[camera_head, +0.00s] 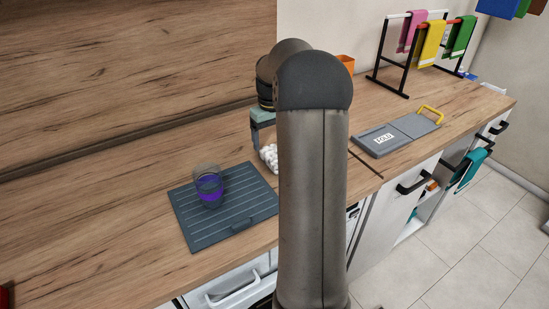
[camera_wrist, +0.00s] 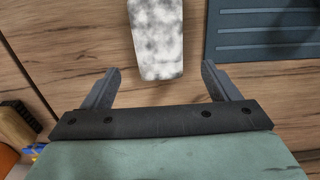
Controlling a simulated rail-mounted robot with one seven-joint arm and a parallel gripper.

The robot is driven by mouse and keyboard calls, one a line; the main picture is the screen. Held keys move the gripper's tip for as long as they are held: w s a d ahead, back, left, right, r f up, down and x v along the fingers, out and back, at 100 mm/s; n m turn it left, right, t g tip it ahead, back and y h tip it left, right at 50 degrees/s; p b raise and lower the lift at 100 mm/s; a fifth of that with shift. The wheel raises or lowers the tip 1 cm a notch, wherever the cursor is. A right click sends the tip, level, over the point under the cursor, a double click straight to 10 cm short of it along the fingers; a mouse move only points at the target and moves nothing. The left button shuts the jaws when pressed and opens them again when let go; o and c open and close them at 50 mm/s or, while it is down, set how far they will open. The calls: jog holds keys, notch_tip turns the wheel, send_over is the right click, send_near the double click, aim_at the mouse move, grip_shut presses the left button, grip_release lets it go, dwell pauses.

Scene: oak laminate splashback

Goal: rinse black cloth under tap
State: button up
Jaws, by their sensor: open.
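I see no black cloth and no tap in either view. My gripper (camera_wrist: 160,70) is open and empty, with its two dark fingers spread above the wooden counter. A pale, grey-mottled object (camera_wrist: 157,40) lies just ahead of the fingertips in the wrist view, between their lines. A white, bumpy thing (camera_head: 268,157) shows beside my gripper (camera_head: 256,137) in the head view; it may be the same object. My arm hides part of it and much of the middle of the counter.
A dark ribbed mat (camera_head: 188,209) holds a glass with purple contents (camera_head: 209,189). A grey board with a label (camera_head: 408,130) lies to the right. A rack (camera_head: 381,58) with pink, yellow and green cloths stands behind. A teal cloth (camera_head: 470,168) hangs from a cabinet front.

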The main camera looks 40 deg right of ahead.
aim_at(272, 150)
jog(key=shift+f+p, duration=0.4)
jog(key=shift+f, duration=2.3)
jog(key=c, duration=1.1)
jog(key=shift+c, duration=0.2)
jog(key=shift+r, duration=0.1)
jog(key=shift+r, duration=0.4)
notch_tip(272, 150, up, 2)
jog(key=shift+r, duration=0.2)
jog(key=s+a+r+b, duration=0.2)
jog(key=s+a+r, duration=0.2)
jog(key=a+r, duration=0.5)
jog(key=a, duration=0.4)
jog(key=shift+a+r+b, duration=0.15)
jog(key=shift+r+b, duration=0.15)
jog(key=shift+r, duration=0.1)
